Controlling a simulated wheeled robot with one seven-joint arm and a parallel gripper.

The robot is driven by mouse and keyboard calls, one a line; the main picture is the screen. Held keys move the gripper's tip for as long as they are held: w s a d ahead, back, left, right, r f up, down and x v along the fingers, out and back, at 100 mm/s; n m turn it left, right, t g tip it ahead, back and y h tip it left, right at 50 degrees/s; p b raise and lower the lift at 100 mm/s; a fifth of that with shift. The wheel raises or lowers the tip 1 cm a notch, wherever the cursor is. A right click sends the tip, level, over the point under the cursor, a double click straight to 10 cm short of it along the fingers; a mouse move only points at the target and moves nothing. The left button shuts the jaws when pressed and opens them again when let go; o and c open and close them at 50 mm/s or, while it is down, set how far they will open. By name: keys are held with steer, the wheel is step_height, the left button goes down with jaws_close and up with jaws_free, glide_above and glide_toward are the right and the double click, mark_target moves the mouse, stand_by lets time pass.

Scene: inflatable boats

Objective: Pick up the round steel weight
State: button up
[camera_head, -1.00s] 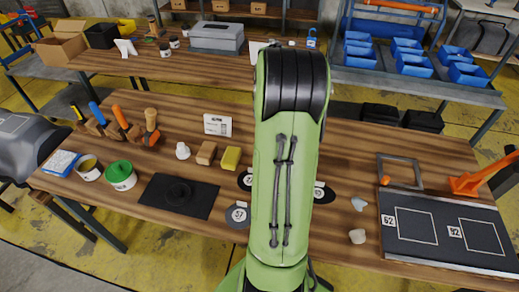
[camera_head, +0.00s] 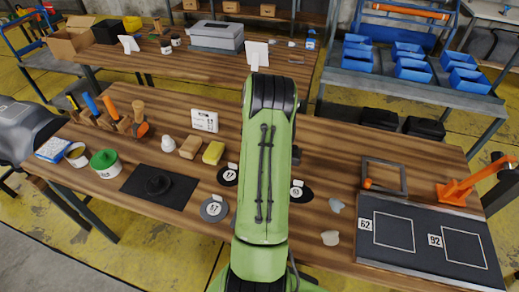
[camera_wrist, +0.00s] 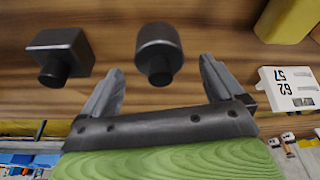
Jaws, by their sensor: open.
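In the wrist view a round, dark steel weight (camera_wrist: 158,48) with a narrower knob stands out from the wooden table surface. My gripper (camera_wrist: 161,72) is open, its two fingers spread, with the round weight ahead of the gap and roughly centred. I cannot tell whether the fingertips touch it; nothing is held. A square dark weight (camera_wrist: 58,50) with a similar knob sits to the left, outside the fingers.
In the head view a grey disc (camera_head: 213,208) and black discs (camera_head: 228,174) (camera_head: 300,192) lie around my arm. A yellow block (camera_head: 213,153) is left, a dark board with outlined squares (camera_head: 420,243) right. In the wrist view a white numbered card (camera_wrist: 288,88) is near the right finger.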

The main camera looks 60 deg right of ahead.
steer(key=x, duration=0.5)
steer(key=shift+b, duration=0.3)
steer(key=shift+r, duration=0.1)
jaws_close()
steer(key=shift+w+d+r, duration=0.1)
